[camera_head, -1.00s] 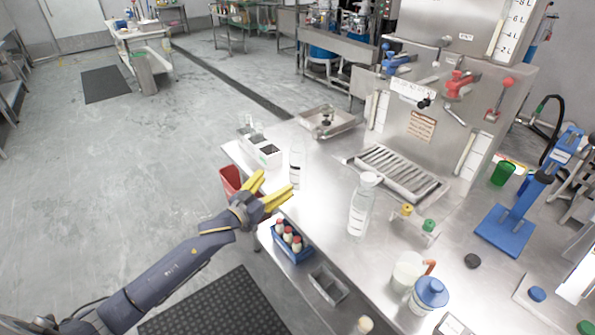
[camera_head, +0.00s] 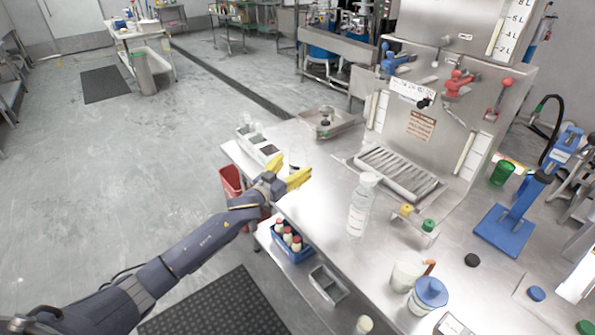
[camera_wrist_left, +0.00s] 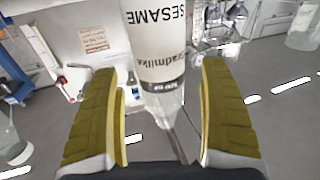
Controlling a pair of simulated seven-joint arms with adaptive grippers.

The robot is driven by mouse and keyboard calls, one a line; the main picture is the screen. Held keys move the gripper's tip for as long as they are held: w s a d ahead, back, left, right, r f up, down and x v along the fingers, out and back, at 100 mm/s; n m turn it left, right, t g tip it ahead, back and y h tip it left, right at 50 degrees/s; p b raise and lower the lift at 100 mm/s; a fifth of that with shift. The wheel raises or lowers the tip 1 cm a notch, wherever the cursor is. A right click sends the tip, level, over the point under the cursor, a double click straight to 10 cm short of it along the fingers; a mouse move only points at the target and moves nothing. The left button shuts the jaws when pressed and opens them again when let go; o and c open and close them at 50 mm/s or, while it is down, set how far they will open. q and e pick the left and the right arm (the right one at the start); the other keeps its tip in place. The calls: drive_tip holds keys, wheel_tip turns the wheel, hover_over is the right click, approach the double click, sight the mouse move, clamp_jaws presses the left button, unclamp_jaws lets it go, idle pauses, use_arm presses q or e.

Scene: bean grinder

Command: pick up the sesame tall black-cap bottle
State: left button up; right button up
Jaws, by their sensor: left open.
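The sesame bottle (camera_wrist_left: 158,45) fills the middle of the left wrist view, with a white label reading SESAME that appears upside down. In the head view the clear bottle (camera_head: 297,154) stands at the table's left edge, partly hidden by my left gripper (camera_head: 293,169). That gripper is open, and its yellow fingers (camera_wrist_left: 160,70) show on either side of the bottle in the wrist view. A gap shows on each side, so I see no grip on it. My right gripper is not in view.
A larger clear bottle (camera_head: 361,206) stands right of the gripper. A white divided box (camera_head: 258,146) and a metal tray (camera_head: 328,122) lie behind. A blue crate of small bottles (camera_head: 290,243) sits in front. A red bin (camera_head: 231,181) is below the table edge.

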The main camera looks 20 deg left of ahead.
use_arm(q)
drive_tip(key=shift+x, duration=1.05)
drive_tip(key=c, duration=1.2)
